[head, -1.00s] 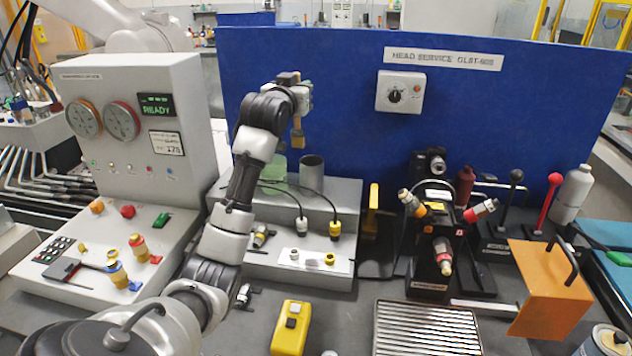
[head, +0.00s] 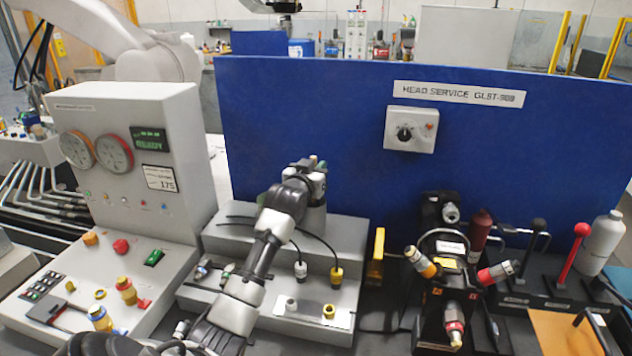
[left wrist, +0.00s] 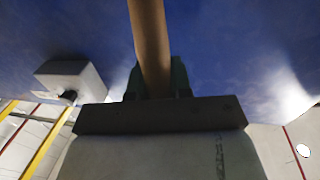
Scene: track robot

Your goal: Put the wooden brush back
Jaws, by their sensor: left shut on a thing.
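The wooden brush shows in the left wrist view as a brown wooden handle (left wrist: 150,40) between the dark fingers of my left gripper (left wrist: 155,82). In the head view my left gripper (head: 314,180) is shut on it, right over the grey cylindrical cup (head: 314,221) on the stepped grey stand (head: 345,228). The gripper and wrist hide most of the brush and the cup's rim there. I cannot tell whether the brush's lower end is inside the cup. My right gripper is not in view.
A blue panel (head: 290,120) stands close behind the stand. A grey control console (head: 140,150) is at left. A black fixture with coloured nozzles (head: 445,285) stands at right, beside a yellow block (head: 377,255).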

